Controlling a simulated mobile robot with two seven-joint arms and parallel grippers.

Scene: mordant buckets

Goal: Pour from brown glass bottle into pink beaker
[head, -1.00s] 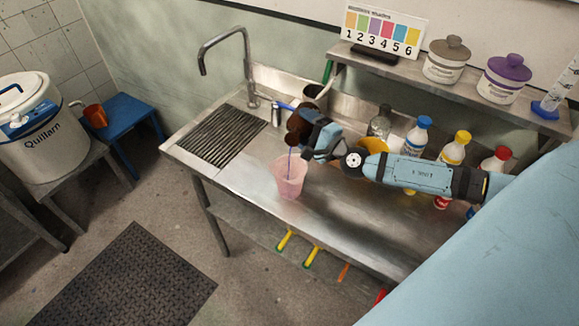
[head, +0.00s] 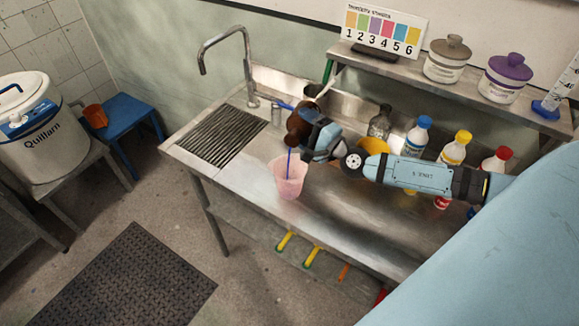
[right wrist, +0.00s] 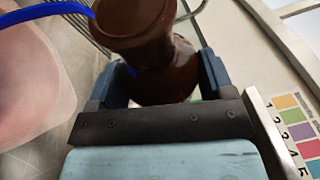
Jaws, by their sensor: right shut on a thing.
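The brown glass bottle (head: 298,128) is held by my right gripper (head: 318,138) above the steel sink bench. It is tilted with its mouth down toward the left, over the pink beaker (head: 287,178). A thin blue stream (head: 289,162) runs from the mouth down into the beaker. The beaker stands upright on the bench near the front edge, apart from the bottle. In the right wrist view both fingers close on the bottle (right wrist: 150,50), and the beaker (right wrist: 30,75) shows at the left with the blue stream (right wrist: 45,10). The liquid level is unclear. My left gripper is out of view.
Clear, blue-capped (head: 418,135), yellow-capped (head: 456,150) and red-capped (head: 494,162) bottles stand behind my right arm, with a yellow bowl (head: 373,146). A tap (head: 250,75) and drain grid (head: 222,135) lie left. A shelf (head: 450,95) with jars runs behind. The front bench is clear.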

